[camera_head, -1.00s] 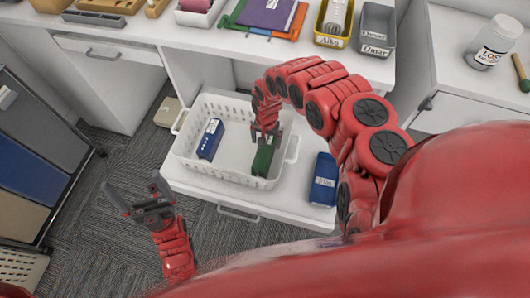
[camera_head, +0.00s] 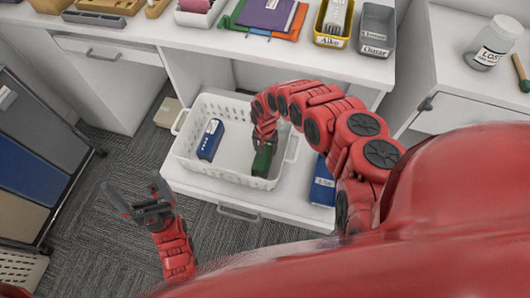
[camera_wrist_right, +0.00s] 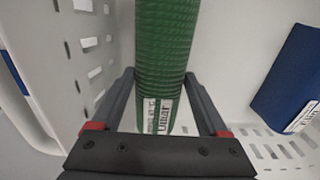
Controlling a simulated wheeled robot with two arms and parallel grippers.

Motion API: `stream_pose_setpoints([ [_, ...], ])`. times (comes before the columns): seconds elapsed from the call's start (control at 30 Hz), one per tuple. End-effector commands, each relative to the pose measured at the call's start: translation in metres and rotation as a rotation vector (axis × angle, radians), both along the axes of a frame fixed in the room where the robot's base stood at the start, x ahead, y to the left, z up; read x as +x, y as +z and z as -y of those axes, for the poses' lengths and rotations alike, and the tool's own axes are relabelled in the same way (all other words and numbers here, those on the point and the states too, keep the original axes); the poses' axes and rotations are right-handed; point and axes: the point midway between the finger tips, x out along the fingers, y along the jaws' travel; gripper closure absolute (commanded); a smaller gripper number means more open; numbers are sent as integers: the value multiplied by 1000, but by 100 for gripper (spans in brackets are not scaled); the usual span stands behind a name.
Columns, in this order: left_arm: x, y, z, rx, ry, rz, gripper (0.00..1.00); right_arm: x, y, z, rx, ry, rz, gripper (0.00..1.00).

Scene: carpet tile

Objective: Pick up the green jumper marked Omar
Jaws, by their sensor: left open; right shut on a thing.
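The green jumper (camera_head: 262,160) is a folded bundle at the right end of the white basket (camera_head: 225,178). In the right wrist view the green jumper (camera_wrist_right: 163,50) shows ribbed knit and a white label reading what looks like Omar. My right gripper (camera_head: 264,143) reaches down into the basket and is shut on the jumper; in the right wrist view its fingers (camera_wrist_right: 158,100) lie on both sides of it. Whether the jumper touches the basket floor I cannot tell. My left gripper (camera_head: 140,197) is open and empty, left of the basket above the carpet.
A blue folded bundle (camera_head: 210,139) lies in the basket's left part. Another blue bundle (camera_head: 323,181) lies right of the basket on the white drawer surface. A yellow bin (camera_head: 333,25) and a grey bin (camera_head: 376,30) stand on the desk behind. A dark panelled rack (camera_head: 40,140) stands at left.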

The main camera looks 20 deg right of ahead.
Motion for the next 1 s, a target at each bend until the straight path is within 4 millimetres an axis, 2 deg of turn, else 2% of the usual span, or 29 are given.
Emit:
stream_pose_setpoints([
  [0.03,0,0,0,0,0,0,0,0,0,0,0,0,0,72],
  [0.2,0,0,0,0,0,0,0,0,0,0,0,0,0,100],
  [0.6,0,1,0,0,0,0,0,2,8,-1,1,1,2,100],
  [0.77,0,2,0,0,0,0,0,1,25,1,-2,2,2,100],
  [1.0,0,8,0,0,0,0,0,2,68,1,-1,0,4,100],
])
